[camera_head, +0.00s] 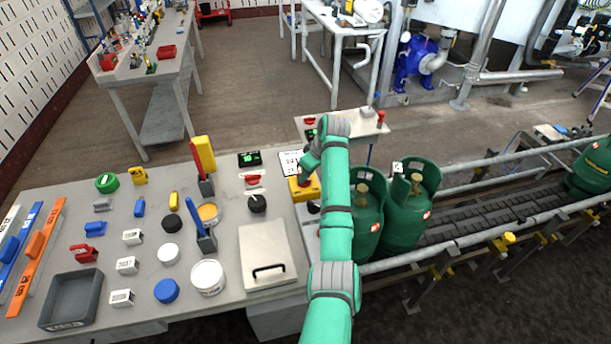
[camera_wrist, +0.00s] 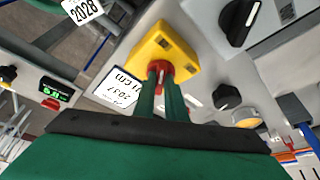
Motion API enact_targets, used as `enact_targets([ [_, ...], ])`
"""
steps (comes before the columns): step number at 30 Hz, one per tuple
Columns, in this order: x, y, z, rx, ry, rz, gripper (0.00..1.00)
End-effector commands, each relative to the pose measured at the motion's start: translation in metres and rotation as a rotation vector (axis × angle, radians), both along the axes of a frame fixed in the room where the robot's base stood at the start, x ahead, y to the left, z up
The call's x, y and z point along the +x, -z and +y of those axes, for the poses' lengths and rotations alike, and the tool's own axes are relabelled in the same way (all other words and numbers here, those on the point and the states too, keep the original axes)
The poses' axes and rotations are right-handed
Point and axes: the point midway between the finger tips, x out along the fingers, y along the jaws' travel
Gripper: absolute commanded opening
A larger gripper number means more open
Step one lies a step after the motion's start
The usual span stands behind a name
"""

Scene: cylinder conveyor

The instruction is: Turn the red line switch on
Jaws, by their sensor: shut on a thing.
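The yellow switch box (camera_head: 297,192) stands near the right end of the grey table, and it also fills the upper middle of the wrist view (camera_wrist: 176,44). Its red line switch (camera_wrist: 153,68) is on the face turned to my wrist camera. My gripper (camera_wrist: 161,80) has its two green fingers closed around the red switch, and they hide much of it. In the head view my gripper (camera_head: 306,178) is at the yellow box, and the switch is mostly hidden there. I cannot tell the switch's turned position.
Another red switch (camera_head: 253,180) and a black knob (camera_head: 257,204) are on the table left of the box. Green gas cylinders (camera_head: 408,215) stand on the conveyor (camera_head: 470,222) at right. Several tubs, blocks and tools crowd the table's left part.

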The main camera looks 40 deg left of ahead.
Motion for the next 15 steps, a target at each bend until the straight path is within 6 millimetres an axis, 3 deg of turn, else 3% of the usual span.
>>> enact_targets([
  [15,0.0012,-0.0012,-0.0001,-0.001,-0.174,0.000,0.00],
])
